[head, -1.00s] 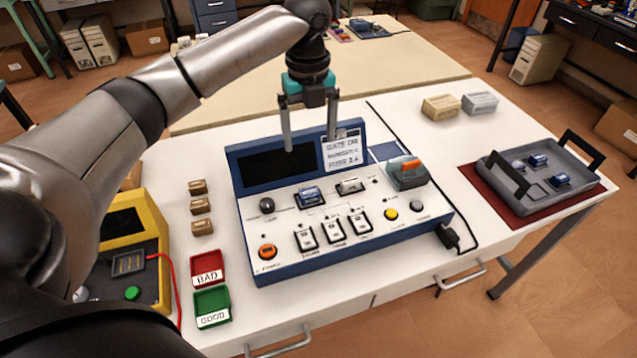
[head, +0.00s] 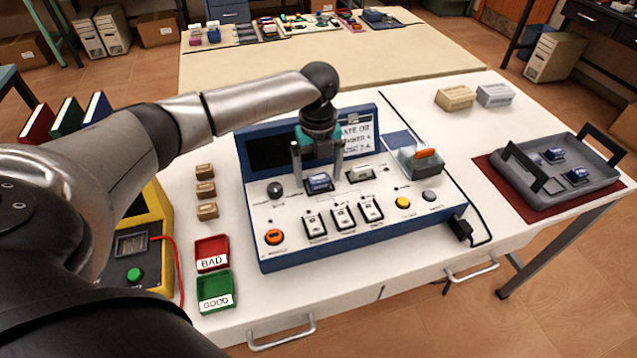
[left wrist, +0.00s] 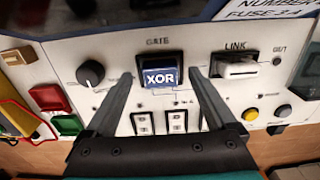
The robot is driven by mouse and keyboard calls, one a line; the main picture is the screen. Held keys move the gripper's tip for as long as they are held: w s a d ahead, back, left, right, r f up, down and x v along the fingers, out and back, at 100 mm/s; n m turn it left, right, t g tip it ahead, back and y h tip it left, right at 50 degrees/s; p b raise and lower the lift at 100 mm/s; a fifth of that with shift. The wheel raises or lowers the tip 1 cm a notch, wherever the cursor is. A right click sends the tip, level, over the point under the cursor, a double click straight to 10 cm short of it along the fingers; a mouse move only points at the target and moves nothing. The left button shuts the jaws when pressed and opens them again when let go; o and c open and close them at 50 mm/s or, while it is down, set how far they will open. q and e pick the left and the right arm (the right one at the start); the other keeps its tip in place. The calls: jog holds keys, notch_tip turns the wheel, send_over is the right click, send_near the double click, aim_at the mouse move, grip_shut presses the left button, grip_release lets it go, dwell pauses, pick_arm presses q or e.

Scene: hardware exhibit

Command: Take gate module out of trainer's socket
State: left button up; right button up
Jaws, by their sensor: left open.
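The trainer (head: 290,238) is a blue and white console on the table. The gate module (head: 319,182) is a small blue block in its socket on the panel; in the left wrist view the module (left wrist: 160,77) reads XOR under the label GATE. My left gripper (head: 317,174) is open just above it, pointing down. In the left wrist view the left gripper's fingers (left wrist: 160,80) stand apart, one on each side of the module, not visibly touching it. The right gripper is not in view.
A white link piece (head: 361,172) sits right of the module. A knob (head: 275,190) is to its left, and switches (head: 343,216) are in front. Red BAD (head: 211,252) and green GOOD (head: 215,291) bins lie left. A grey tray (head: 597,184) stands right.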

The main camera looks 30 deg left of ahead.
pick_arm(q)
jog(key=shift+f, duration=0.1)
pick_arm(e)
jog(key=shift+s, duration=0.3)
pick_arm(q)
grip_shut()
dwell(0.4)
